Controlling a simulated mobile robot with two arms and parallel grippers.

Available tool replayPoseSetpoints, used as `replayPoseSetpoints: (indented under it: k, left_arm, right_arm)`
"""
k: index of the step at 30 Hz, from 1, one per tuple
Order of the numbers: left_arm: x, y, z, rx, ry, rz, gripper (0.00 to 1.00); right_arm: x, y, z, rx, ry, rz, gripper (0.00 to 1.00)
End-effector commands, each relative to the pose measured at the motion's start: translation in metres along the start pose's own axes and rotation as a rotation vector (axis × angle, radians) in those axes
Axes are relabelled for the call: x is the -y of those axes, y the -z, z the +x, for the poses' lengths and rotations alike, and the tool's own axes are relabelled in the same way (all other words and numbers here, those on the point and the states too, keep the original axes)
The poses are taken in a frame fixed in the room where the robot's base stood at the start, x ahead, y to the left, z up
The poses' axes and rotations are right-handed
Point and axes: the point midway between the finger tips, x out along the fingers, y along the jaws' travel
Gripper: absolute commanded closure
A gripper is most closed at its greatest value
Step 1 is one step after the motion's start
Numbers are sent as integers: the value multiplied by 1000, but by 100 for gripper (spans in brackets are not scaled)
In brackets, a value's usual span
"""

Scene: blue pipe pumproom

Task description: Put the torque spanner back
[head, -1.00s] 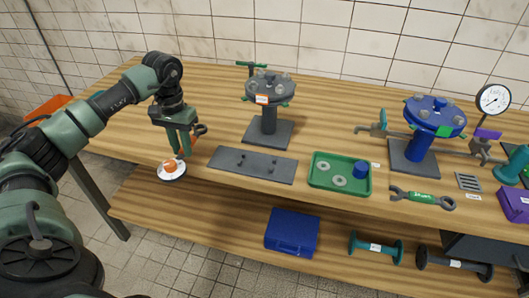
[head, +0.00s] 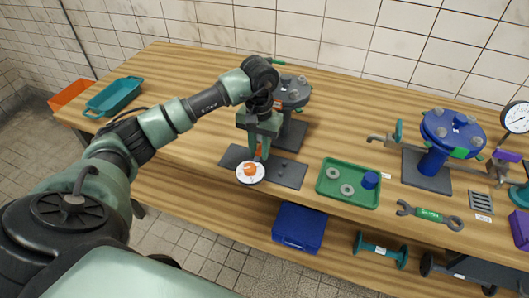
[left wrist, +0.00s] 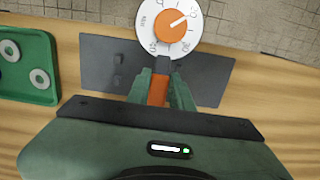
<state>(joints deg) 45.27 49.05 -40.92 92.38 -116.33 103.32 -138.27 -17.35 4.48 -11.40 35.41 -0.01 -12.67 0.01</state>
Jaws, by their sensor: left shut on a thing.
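The torque spanner (head: 250,172) has a round white dial with an orange knob and an orange handle. My left gripper (head: 261,150) is shut on the orange handle. In the left wrist view the dial of the spanner (left wrist: 168,28) is beyond the fingertips (left wrist: 160,88), with the handle between the fingers. The dial is over the front part of a dark grey plate with small pegs (head: 291,174); this plate also shows in the left wrist view (left wrist: 105,67). I cannot tell whether the spanner touches it. My right gripper is out of view.
A flanged stand (head: 295,93) is close behind my left gripper. A green tray (head: 327,190) with rings and a blue part is to the right, then a double-ended spanner (head: 428,214) and a blue flanged stand (head: 438,160). The bench's left side is clear up to a teal tray (head: 113,97).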

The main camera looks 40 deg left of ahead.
Motion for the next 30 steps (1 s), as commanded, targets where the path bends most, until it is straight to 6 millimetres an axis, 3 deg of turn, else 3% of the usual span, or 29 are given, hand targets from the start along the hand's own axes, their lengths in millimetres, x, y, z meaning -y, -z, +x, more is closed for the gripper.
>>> replayPoseSetpoints:
  k: [5, 12, 26, 27, 29, 30]
  left_arm:
    - [-16, 0, 0, 1, 0, -1, 100]
    - [-16, 0, 28, 3, -1, -2, 100]
    - [-15, 2, 40, -2, 0, -1, 100]
    - [-15, 2, 40, -1, 0, -1, 76]
    - [-15, 1, 39, 0, 0, -1, 59]
    - [-15, 1, 39, 0, 0, -1, 57]
  right_arm:
    - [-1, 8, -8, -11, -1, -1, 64]
    - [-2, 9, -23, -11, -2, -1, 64]
    - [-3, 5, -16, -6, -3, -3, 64]
    - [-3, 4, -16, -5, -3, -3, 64]
    - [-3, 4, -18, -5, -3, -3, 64]
    - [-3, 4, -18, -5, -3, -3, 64]
